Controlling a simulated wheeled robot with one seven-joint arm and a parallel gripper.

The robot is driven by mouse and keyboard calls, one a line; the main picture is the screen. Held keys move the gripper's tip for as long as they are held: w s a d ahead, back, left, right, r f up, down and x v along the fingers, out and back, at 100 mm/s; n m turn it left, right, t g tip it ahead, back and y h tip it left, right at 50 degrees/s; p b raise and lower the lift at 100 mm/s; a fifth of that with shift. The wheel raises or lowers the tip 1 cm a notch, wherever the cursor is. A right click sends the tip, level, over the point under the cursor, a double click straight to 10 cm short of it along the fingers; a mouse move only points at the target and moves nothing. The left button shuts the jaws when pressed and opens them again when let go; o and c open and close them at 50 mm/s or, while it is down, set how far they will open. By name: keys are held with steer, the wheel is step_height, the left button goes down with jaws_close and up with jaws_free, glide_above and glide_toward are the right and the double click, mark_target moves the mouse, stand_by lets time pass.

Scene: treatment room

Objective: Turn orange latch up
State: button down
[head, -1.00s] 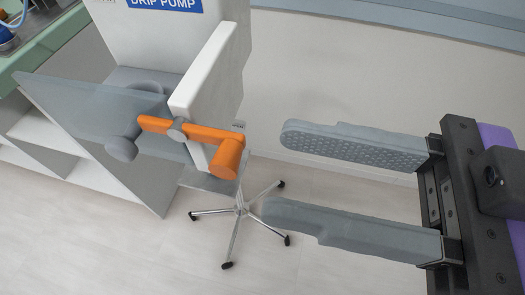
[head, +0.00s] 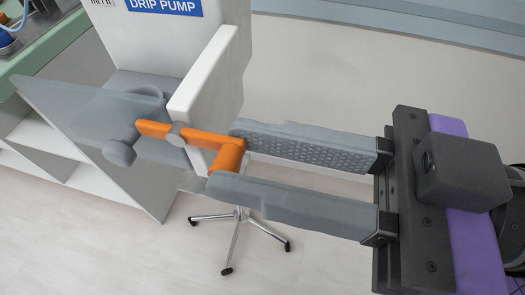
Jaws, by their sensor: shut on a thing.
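The orange latch (head: 205,139) is on the front of the white drip pump (head: 170,45), held at a grey round pivot. Its long arm runs from the upper left, slightly down to the right, and ends in a thick knob. My gripper (head: 226,154) comes from the right with its two grey fingers around this knob. The fingers are shut on the latch's knob end, which is partly hidden by the near finger. A translucent grey door panel (head: 95,125) with a round grey knob (head: 119,152) stands open to the left of the latch.
A wheeled stand (head: 238,230) with several legs is below the pump. A white shelf unit with a green top (head: 50,55) stands at the left. The floor at the lower left is clear, and a pale wall is behind.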

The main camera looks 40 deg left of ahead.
steer(key=shift+s+d+r, duration=0.1)
steer(key=shift+s, duration=0.15)
